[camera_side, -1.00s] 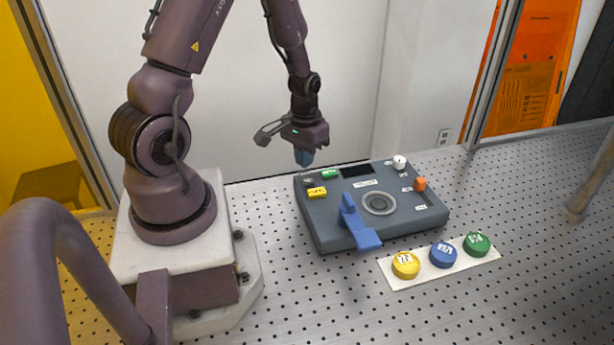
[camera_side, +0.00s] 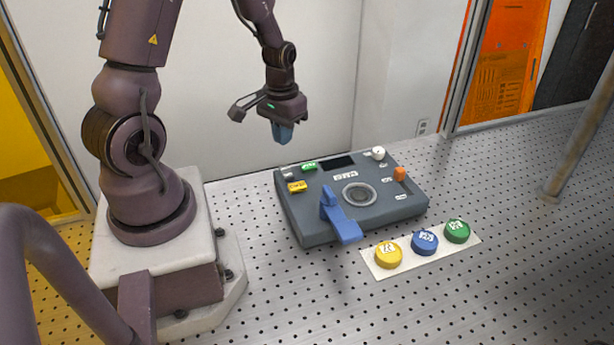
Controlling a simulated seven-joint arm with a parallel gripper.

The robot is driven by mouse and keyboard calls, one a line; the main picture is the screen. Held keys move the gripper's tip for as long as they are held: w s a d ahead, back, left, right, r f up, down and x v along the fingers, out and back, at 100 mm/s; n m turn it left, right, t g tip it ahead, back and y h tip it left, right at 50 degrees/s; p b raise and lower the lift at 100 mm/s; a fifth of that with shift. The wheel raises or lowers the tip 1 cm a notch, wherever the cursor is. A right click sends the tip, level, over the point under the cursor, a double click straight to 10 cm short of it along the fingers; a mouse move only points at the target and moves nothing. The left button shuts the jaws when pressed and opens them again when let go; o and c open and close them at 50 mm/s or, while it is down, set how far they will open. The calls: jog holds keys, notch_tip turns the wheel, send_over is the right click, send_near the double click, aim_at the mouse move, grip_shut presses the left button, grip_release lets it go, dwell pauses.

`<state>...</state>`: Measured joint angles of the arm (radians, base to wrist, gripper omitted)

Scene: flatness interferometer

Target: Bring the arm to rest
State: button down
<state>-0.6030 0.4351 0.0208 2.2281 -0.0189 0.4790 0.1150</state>
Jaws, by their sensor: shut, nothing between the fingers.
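My gripper (camera_side: 283,134) hangs from my arm with its bluish fingers pointing down. The fingers are shut and hold nothing. The gripper is in the air above the back left part of a dark grey instrument box (camera_side: 300,222), apart from it. The box carries a blue lever (camera_side: 341,217), a round ringed port (camera_side: 359,194), a yellow button (camera_side: 297,186), a green button (camera_side: 309,166), a white knob (camera_side: 378,153), an orange knob (camera_side: 399,174) and a dark display (camera_side: 338,162).
A pale strip (camera_side: 377,271) in front of the box holds yellow (camera_side: 388,254), blue (camera_side: 424,242) and green (camera_side: 457,231) round pieces. The perforated table (camera_side: 320,310) is otherwise mostly clear. A metal post (camera_side: 575,150) stands at right. A white wall is behind.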

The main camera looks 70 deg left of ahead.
jog(key=s+d+r+m+t, duration=0.2)
jog(key=s+d+r+m, duration=0.1)
jog(key=d+r, duration=0.6)
jog(key=s+d+r+m+t, duration=0.3)
jog(key=d+r, duration=0.6)
jog(key=r, duration=0.4)
jog(key=shift+d+r+t, duration=0.15)
jog(key=shift+r+t, duration=0.1)
jog(key=shift+t, duration=0.05)
